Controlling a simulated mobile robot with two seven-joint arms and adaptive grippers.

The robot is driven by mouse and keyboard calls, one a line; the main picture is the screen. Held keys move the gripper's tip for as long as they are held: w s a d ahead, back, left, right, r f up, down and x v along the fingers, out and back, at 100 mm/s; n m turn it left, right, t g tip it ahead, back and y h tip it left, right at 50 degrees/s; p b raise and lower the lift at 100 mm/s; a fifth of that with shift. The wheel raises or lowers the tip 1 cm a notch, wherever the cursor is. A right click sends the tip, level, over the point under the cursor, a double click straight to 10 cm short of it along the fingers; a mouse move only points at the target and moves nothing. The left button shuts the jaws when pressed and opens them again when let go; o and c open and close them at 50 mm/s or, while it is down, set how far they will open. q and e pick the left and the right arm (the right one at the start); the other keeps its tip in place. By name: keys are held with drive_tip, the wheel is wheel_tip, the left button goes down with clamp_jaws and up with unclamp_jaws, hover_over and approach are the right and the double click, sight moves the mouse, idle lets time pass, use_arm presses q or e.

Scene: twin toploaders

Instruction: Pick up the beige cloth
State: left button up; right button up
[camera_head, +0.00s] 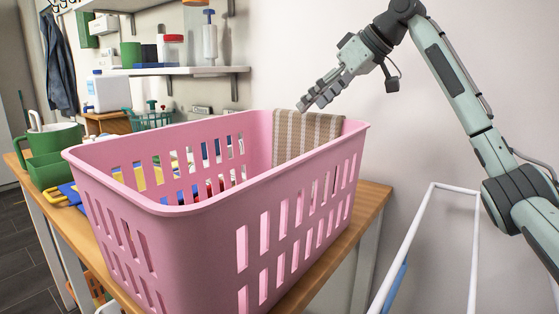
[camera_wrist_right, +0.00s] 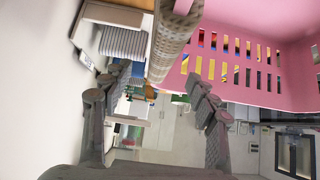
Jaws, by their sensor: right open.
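The beige cloth (camera_head: 308,138) has pale stripes and hangs over the back rim of the pink basket (camera_head: 213,198), near its right corner. In the right wrist view the cloth (camera_wrist_right: 173,40) shows as a narrow hanging strip, with the basket (camera_wrist_right: 262,30) to its right. My right gripper (camera_head: 311,102) is open and empty, just above the cloth's top edge. In the wrist view its fingers are spread (camera_wrist_right: 155,80), and the cloth's lower end appears between the directions of the two fingertips. I cannot tell whether they touch it. My left gripper is out of view.
The basket stands on a wooden table (camera_head: 373,203) by the wall. Green containers (camera_head: 50,155) stand to its left. A shelf (camera_head: 185,71) with jars and a pump bottle is above, at the back. A white rail frame (camera_head: 455,190) stands right of the table.

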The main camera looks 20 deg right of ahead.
sight(297, 124)
drive_tip(key=shift+w+a+f, duration=0.1)
drive_tip(key=shift+w+f, duration=0.15)
drive_tip(key=shift+f, duration=0.3)
drive_tip(key=x, duration=0.6)
drive_tip(key=shift+f, duration=0.35)
clamp_jaws()
